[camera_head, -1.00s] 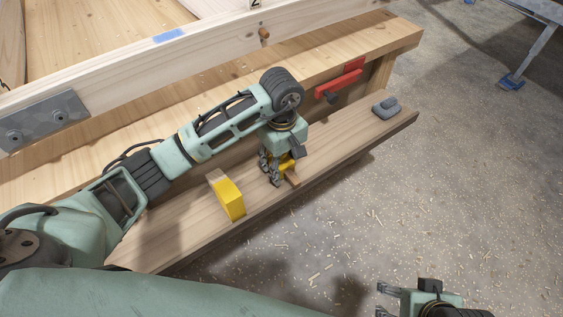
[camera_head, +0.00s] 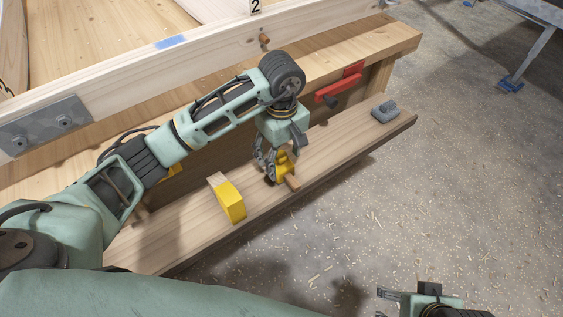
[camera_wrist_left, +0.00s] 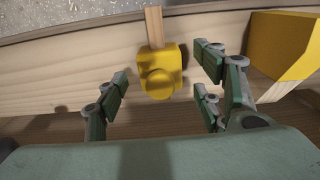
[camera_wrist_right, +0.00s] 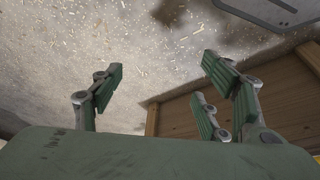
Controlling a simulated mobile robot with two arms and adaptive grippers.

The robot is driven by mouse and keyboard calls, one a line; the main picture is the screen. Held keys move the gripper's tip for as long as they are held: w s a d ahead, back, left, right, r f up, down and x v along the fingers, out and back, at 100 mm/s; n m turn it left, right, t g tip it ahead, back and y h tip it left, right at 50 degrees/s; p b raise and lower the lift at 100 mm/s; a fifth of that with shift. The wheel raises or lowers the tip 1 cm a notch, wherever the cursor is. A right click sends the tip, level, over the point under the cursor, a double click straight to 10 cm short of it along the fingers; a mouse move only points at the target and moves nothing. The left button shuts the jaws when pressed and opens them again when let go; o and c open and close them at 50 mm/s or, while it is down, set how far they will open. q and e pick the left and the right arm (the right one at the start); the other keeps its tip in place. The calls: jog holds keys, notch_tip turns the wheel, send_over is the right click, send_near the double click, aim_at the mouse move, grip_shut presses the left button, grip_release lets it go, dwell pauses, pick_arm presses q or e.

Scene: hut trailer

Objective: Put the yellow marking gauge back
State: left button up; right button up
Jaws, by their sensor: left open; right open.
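The yellow marking gauge (camera_head: 284,164) has a rounded yellow body and a wooden stem. It is at the wooden ledge, its stem pointing toward the ledge's front edge. In the left wrist view the gauge (camera_wrist_left: 160,72) lies between the spread fingers, with gaps on both sides. My left gripper (camera_head: 277,172) is open and pointing down over it, partly hiding it in the head view. My right gripper (camera_head: 382,303) is open and empty at the bottom right, away from the ledge. Its wrist view shows open fingers (camera_wrist_right: 160,85) with nothing between them.
A yellow block with a wooden top (camera_head: 230,200) stands on the ledge (camera_head: 175,236) left of the gauge. A red tool (camera_head: 340,88) is at the bench's front face. A grey tool (camera_head: 385,110) lies at the ledge's right end. The floor in front is clear except for shavings.

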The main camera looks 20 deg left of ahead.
pick_arm(q)
notch_tip(320, 180, up, 6)
jog(key=shift+r+p, duration=0.25)
jog(key=shift+p, duration=0.15)
jog(key=shift+r, duration=0.45)
pick_arm(e)
jog(key=shift+f, duration=0.15)
jog(key=shift+w+r, duration=0.2)
